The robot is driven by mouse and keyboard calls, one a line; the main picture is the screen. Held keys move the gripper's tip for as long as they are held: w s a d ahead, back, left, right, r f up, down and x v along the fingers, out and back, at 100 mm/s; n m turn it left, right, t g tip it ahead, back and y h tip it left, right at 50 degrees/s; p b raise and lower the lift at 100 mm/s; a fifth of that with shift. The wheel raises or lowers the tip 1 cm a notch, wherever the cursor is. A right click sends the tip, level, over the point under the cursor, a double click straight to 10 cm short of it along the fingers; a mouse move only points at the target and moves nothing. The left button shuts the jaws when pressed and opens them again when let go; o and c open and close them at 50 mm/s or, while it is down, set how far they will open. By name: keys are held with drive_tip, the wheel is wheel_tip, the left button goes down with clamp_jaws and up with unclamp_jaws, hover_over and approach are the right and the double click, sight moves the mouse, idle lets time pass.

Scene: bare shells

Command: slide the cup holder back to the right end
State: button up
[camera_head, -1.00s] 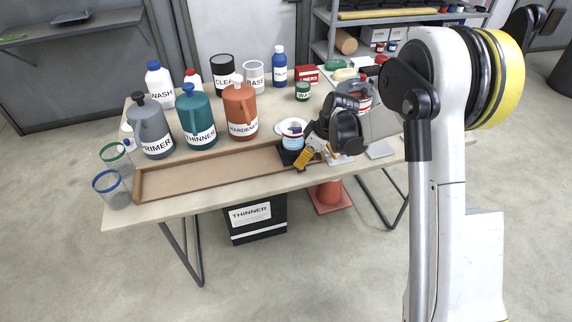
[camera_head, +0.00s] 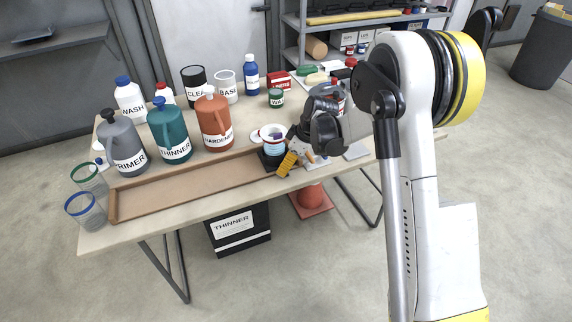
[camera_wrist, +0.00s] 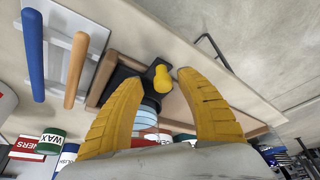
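The cup holder (camera_head: 268,164) is a black block in the wooden track (camera_head: 180,192), near its right end in the head view. In the wrist view the black holder (camera_wrist: 122,72) carries a yellow knob (camera_wrist: 162,79), and the banded cup (camera_wrist: 146,118) shows below. The track's end bar (camera_wrist: 103,78) lies close beside the holder; I cannot tell whether they touch. My gripper (camera_wrist: 160,82) has its yellow fingers apart, one on each side of the knob, with gaps visible. My gripper (camera_head: 288,164) partly hides the track's right end.
Grey primer (camera_head: 123,145), teal thinner (camera_head: 168,130) and orange hardener (camera_head: 214,122) jugs stand behind the track. Two clear cups (camera_head: 86,210) stand at the table's left end. Blue and orange tools (camera_wrist: 33,55) lie near the gripper. The track's left stretch is empty.

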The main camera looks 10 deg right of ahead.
drive_tip(key=shift+r, duration=0.1)
drive_tip(key=v, duration=1.2)
drive_tip(key=s+d+r+m+t+h, duration=0.1)
drive_tip(key=s+r+m, duration=0.2)
drive_tip(key=s+r, duration=0.3)
drive_tip(key=s+r+m+t+h, duration=0.1)
drive_tip(key=s+r+m, duration=0.25)
drive_tip(key=s, duration=0.55)
drive_tip(key=s+d+m+t+h, duration=0.1)
drive_tip(key=s+m, duration=0.4)
drive_tip(key=s, duration=0.8)
drive_tip(key=shift+s+d+f+t+h, duration=0.2)
drive_tip(key=shift+d+t+h, duration=0.2)
drive_tip(key=shift+d+t, duration=0.4)
